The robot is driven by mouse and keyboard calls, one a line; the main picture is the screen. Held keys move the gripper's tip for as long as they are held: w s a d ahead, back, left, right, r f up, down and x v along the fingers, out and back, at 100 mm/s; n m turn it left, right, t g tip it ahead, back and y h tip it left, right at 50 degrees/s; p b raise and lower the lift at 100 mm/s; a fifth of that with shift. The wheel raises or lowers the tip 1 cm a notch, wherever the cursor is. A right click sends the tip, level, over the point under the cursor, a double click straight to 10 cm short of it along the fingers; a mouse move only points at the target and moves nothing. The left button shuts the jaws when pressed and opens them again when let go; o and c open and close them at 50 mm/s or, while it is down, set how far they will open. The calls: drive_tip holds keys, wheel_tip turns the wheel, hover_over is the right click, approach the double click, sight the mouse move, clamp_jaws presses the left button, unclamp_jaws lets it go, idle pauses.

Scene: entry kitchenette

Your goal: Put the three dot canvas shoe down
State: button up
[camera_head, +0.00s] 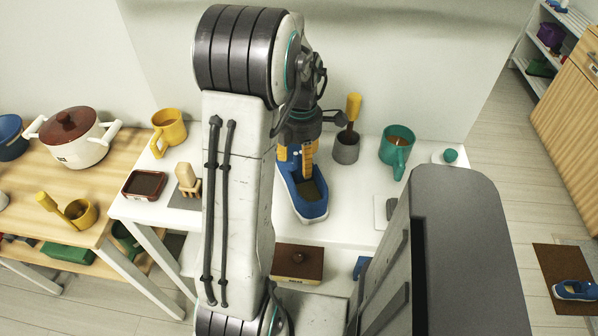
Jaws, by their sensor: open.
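My arm hides part of the table to the left of the shoe.
Right of the shoe are a grey cup (346,151) with a yellow-handled tool and a teal mug (396,147). Left are a yellow mug (168,127), a wooden object (187,178) and a dark red dish (144,185). Another blue shoe (575,290) lies on a brown floor mat (550,262).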

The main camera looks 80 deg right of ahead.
drive_tip(key=shift+f, duration=0.45)
clamp_jaws()
idle(0.4)
